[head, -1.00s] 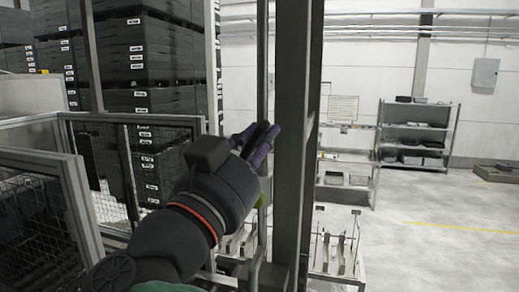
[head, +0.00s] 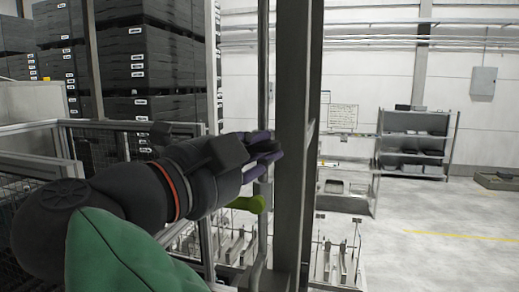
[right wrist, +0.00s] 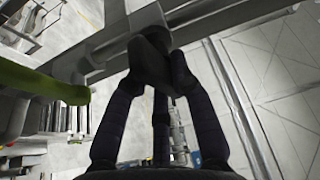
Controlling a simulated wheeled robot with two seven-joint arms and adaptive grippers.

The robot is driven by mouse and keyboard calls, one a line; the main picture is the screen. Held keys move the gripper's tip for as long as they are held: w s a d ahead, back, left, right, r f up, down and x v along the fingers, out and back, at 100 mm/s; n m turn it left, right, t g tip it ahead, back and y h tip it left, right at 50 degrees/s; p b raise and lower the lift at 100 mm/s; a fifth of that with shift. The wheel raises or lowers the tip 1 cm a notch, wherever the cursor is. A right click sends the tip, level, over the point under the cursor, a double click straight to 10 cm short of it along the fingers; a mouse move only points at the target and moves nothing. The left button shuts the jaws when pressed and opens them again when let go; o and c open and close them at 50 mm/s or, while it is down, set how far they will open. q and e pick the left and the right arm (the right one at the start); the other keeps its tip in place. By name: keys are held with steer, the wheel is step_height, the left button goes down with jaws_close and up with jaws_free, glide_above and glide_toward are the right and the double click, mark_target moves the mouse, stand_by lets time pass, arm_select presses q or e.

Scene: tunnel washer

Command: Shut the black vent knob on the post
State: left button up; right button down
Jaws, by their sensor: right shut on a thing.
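The grey post (head: 292,150) stands upright in the middle of the head view. My right gripper (head: 266,150) reaches the post's left side from the left, its purple-dark fingers roughly level. In the right wrist view my right gripper (right wrist: 157,92) has its fingers closed around the black vent knob (right wrist: 152,58), which sits against a grey metal part of the post. In the head view the knob is hidden by the fingers or too dark to tell from them. My left gripper is not in view.
A yellow-green handle (head: 248,204) sticks out just below my right gripper; it also shows at the left of the right wrist view (right wrist: 40,85). Mesh fencing (head: 100,140) and stacked black crates (head: 150,60) stand left. Open floor and a shelf (head: 415,145) lie right.

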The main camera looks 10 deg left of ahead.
steer(key=shift+d+r+m, duration=0.2)
steer(key=shift+r+m, duration=0.2)
steer(key=shift+m, duration=0.5)
steer(key=shift+g, duration=0.3)
steer(key=c, duration=1.1)
jaws_free()
steer(key=shift+c, duration=0.2)
steer(key=shift+s+d, duration=0.1)
steer(key=shift+d, duration=0.05)
steer(key=shift+f, duration=0.1)
steer(key=shift+a+f, duration=0.15)
steer(key=shift+a, duration=0.2)
steer(key=v, duration=1.1)
steer(key=shift+s+a, duration=0.2)
steer(key=shift+s, duration=0.15)
